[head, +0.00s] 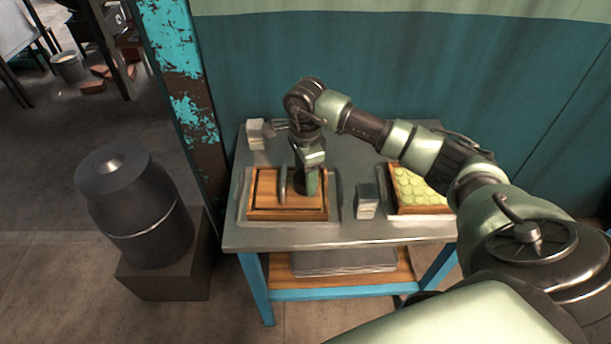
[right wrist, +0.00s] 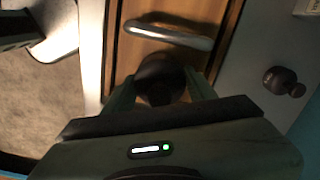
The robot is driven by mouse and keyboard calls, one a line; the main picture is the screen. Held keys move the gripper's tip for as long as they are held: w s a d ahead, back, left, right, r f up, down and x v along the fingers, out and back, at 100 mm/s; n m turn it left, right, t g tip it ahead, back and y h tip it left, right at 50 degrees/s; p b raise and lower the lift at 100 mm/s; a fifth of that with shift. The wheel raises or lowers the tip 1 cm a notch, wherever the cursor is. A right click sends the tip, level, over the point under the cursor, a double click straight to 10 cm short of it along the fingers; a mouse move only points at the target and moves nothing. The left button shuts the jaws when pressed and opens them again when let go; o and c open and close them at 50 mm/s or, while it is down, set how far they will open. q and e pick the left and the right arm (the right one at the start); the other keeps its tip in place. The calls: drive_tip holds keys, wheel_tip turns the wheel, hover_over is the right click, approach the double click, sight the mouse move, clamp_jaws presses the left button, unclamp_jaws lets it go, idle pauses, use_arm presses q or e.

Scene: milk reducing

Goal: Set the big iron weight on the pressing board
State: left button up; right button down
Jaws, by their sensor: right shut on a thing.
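My right gripper (head: 305,190) points down over the right part of the pressing board (head: 265,190), just right of its curved handle (head: 283,185). In the right wrist view its fingers (right wrist: 160,92) are shut on a dark round thing, which looks like the iron weight (right wrist: 160,72). The gripper mostly hides this thing in the head view. The wooden board (right wrist: 130,60) and its metal handle (right wrist: 165,35) show beside it. I cannot tell whether the weight touches the board. My left gripper is out of view.
A grey block (head: 255,135) stands at the table's back left, with a small dark knobbed thing (right wrist: 283,80) near it. Another grey block (head: 367,202) stands right of the press tray. A wooden tray (head: 425,210) of pale green rounds is at the right. Bare tabletop (head: 350,165) lies behind.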

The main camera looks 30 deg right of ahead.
drive_tip(key=shift+w, duration=0.1)
idle(0.7)
drive_tip(key=c, duration=0.6)
unclamp_jaws()
drive_tip(key=o, duration=0.6)
drive_tip(key=shift+f, duration=0.2)
drive_tip(key=shift+r, duration=0.2)
drive_tip(key=shift+r+p, duration=1.85)
drive_tip(key=shift+r, duration=1.6)
